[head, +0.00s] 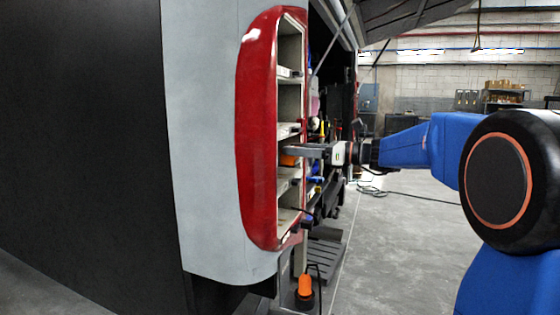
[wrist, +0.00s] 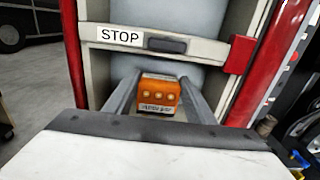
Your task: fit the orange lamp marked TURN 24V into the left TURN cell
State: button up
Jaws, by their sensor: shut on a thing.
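The orange lamp (wrist: 159,94) is between the two fingers of my gripper (wrist: 158,82) in the wrist view. It has several pale round spots and a small label that is too blurred to read surely. My gripper is shut on it. The lamp is in the mouth of a cell of the red-framed housing (head: 257,130), below the divider marked STOP (wrist: 120,36). In the head view my gripper (head: 289,150) reaches into the housing from the right, with the orange lamp (head: 288,160) just under the fingers. Whether it touches the back of the cell is hidden.
Other pale cells and shelves (head: 289,73) lie above and below in the housing. A red bracket (wrist: 240,54) sticks out at the cell's right edge. An orange item (head: 305,285) stands low near the floor. Open floor (head: 400,240) lies to the right.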

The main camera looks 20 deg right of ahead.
send_over(280, 176)
jog(key=shift+s, duration=0.1)
jog(key=shift+f, duration=1.75)
jog(key=shift+f, duration=0.15)
jog(key=o, duration=1.1)
jog(key=v, duration=1.2)
